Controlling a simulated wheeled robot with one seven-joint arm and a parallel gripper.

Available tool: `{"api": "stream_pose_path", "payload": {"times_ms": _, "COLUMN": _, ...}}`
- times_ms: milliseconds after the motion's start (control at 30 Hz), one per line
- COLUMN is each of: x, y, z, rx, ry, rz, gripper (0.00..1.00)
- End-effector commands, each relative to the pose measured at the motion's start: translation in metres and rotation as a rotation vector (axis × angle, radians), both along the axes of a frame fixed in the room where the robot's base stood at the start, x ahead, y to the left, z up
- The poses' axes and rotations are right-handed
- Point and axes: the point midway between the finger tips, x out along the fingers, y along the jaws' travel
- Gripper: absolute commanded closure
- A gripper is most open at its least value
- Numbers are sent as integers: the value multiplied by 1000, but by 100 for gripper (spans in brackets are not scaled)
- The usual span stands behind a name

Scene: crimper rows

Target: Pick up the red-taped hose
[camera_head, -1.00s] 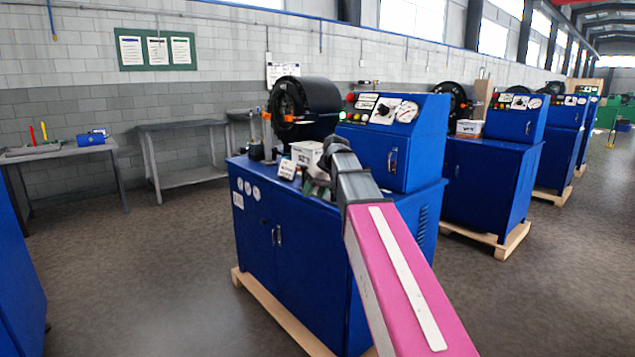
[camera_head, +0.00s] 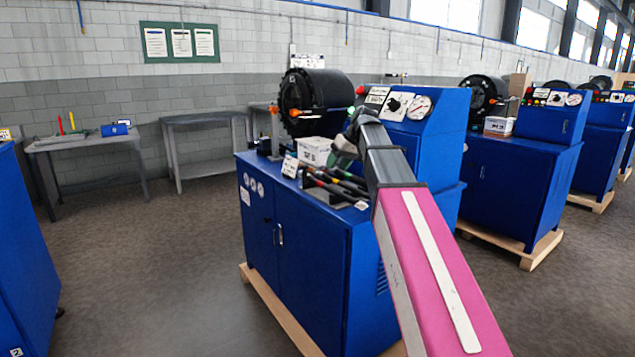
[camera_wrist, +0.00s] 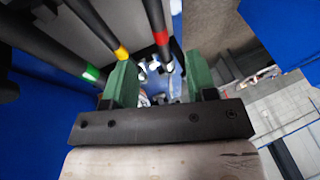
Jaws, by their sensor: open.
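The red-taped hose (camera_wrist: 157,22) is black with a red band near its end. In the wrist view it shows at top centre, ahead of and between the two green fingers of my gripper (camera_wrist: 160,82). The gripper is open and holds nothing. Left of it are a yellow-taped hose (camera_wrist: 98,25) and a green-taped hose (camera_wrist: 45,47). In the head view several black hoses (camera_head: 340,186) lie on the blue machine's top, and my gripper (camera_head: 345,148) is above them, partly hidden by my arm. Their far ends are cut off in the wrist view.
The hoses lie on a blue crimper cabinet (camera_head: 300,240) on a wooden pallet. A white box (camera_head: 314,151), a small sign (camera_head: 290,167) and the black crimper head (camera_head: 316,100) stand close by. The control box (camera_head: 428,125) rises at the right. Open floor lies left.

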Motion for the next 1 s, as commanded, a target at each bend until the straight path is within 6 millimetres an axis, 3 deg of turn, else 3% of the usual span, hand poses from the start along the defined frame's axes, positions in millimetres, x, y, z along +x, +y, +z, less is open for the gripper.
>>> {"api": "stream_pose_path", "payload": {"times_ms": 133, "x": 3, "y": 10, "z": -22, "rx": 0, "ry": 2, "rz": 0, "gripper": 48}}
{"api": "stream_pose_path", "payload": {"times_ms": 467, "x": 9, "y": 22, "z": -44, "rx": 0, "ry": 1, "rz": -1, "gripper": 48}}
{"api": "stream_pose_path", "payload": {"times_ms": 700, "x": 15, "y": 36, "z": -73, "rx": -1, "ry": 2, "rz": 0, "gripper": 48}}
{"api": "stream_pose_path", "payload": {"times_ms": 1000, "x": 16, "y": 39, "z": -79, "rx": -1, "ry": 0, "rz": -1, "gripper": 48}}
